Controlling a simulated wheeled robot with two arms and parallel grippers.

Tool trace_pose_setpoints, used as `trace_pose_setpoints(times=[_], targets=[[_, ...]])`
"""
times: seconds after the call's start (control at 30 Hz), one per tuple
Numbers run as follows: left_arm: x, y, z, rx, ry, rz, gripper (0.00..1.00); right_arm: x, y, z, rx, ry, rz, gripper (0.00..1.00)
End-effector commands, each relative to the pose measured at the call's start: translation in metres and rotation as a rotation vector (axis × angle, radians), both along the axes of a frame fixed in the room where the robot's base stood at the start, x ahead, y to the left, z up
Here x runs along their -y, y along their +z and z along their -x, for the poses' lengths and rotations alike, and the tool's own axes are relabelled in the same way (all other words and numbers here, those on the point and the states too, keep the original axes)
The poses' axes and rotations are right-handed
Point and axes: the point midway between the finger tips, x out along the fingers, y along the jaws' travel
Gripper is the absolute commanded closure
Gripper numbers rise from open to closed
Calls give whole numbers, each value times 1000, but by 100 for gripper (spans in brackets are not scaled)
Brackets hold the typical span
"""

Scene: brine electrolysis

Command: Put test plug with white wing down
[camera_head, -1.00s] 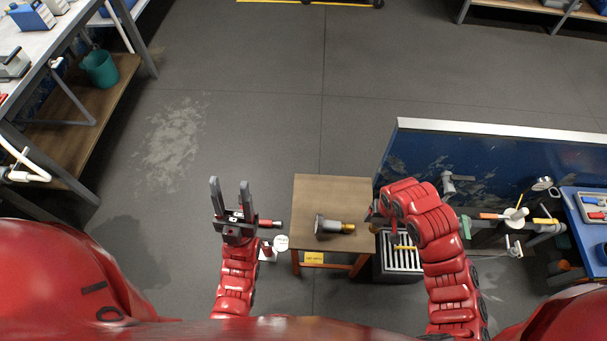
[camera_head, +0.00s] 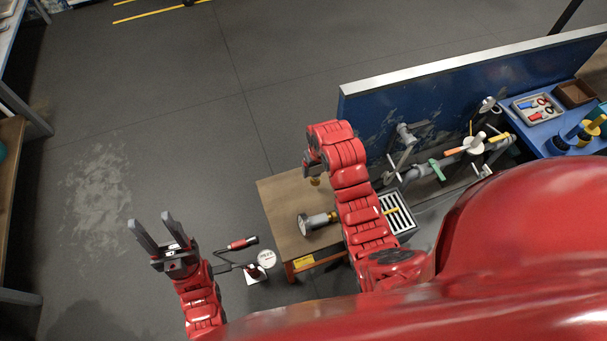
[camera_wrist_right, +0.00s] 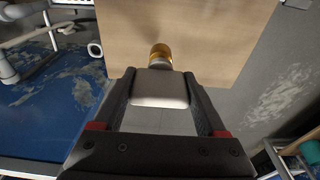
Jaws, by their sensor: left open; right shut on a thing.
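My right gripper (camera_head: 310,172) is over the far right part of a small wooden table (camera_head: 272,196). It is shut on the test plug's white wing (camera_wrist_right: 160,92), which lies between the fingers in the right wrist view. The plug's brass-coloured end (camera_wrist_right: 160,54) points away from the gripper, towards the tabletop; a little of it shows below the gripper in the head view (camera_head: 315,181). I cannot tell whether it touches the table. My left gripper (camera_head: 150,217) is open and empty, left of the table over the floor.
A grey fitting with a brass end (camera_head: 318,221) lies on the table. A red-handled tool (camera_head: 242,243) and a white round item (camera_head: 266,259) are left of it. A slatted grey box (camera_head: 398,216), pipework (camera_head: 420,172) and a blue panel (camera_head: 375,120) stand right.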

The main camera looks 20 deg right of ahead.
Motion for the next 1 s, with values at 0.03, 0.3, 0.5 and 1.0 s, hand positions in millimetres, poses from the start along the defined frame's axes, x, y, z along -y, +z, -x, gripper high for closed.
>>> trace_pose_setpoints(times=[0.03,0.3,0.5,1.0], targets=[[0,1,0,0,0,0,50,-11,0,-5,1,4,0,92],[0,1,0,0,0,0,50,-33,-4,-14,-4,1,-1,92],[0,2,0,0,0,0,50,-36,-32,-14,-9,-1,0,92],[0,1,0,0,0,0,50,-35,-42,-16,-2,-1,-1,13]])
